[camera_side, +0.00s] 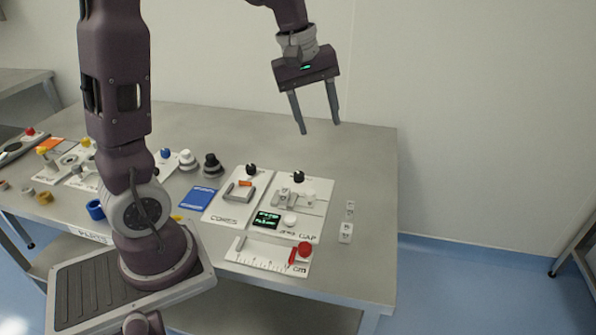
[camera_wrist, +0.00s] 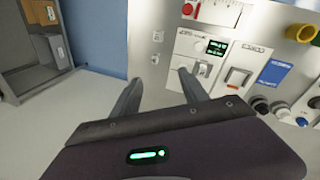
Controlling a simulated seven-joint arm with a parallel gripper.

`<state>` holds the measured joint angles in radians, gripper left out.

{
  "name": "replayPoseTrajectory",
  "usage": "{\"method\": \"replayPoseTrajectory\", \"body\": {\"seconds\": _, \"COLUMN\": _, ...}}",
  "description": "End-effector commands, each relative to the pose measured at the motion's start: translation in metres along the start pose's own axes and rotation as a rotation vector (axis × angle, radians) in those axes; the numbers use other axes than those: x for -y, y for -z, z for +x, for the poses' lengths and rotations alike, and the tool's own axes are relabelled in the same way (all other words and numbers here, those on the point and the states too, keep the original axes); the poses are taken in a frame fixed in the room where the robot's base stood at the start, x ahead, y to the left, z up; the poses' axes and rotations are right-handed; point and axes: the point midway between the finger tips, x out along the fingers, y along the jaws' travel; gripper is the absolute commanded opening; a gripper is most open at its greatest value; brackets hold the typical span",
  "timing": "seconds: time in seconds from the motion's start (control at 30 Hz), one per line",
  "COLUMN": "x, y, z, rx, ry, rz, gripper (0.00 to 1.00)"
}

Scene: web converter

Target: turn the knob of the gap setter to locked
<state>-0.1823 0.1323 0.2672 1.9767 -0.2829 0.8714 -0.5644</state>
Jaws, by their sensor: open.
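The gap setter is a white panel (camera_side: 312,222) marked GAP at the right of the table. It carries a green-lit display (camera_side: 267,219), a round white knob (camera_side: 290,220), grey and white fittings (camera_side: 284,195), and a black knob (camera_side: 299,177) at its far edge. I cannot tell which knob sets the lock, nor read its position. In the wrist view the display (camera_wrist: 217,47) shows upside down; the panel's lower part is partly behind a finger. My gripper (camera_side: 320,128) is open and empty, fingers pointing down, well above the table's far right. Its fingertips (camera_wrist: 158,77) show apart in the wrist view.
A CORES panel (camera_side: 222,213) with an orange-marked handle lies left of the gap setter. A ruler plate (camera_side: 262,259) with a red knob (camera_side: 305,249) lies in front. The table's far right (camera_side: 365,150) is bare.

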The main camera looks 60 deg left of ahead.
Motion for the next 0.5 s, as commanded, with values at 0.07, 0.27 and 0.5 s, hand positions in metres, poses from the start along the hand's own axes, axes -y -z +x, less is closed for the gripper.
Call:
{"method": "replayPoseTrajectory", "body": {"seconds": 0.07, "x": 0.0, "y": 0.058, "z": 0.048, "rx": 0.003, "ry": 0.069, "rz": -0.261, "gripper": 0.52}}
{"method": "replayPoseTrajectory", "body": {"seconds": 0.27, "x": 0.04, "y": 0.162, "z": 0.156, "rx": -0.065, "ry": 0.201, "rz": -0.763, "gripper": 0.52}}
{"method": "replayPoseTrajectory", "body": {"seconds": 0.5, "x": 0.068, "y": 0.191, "z": 0.205, "rx": -0.105, "ry": 0.248, "rz": -0.922, "gripper": 0.52}}
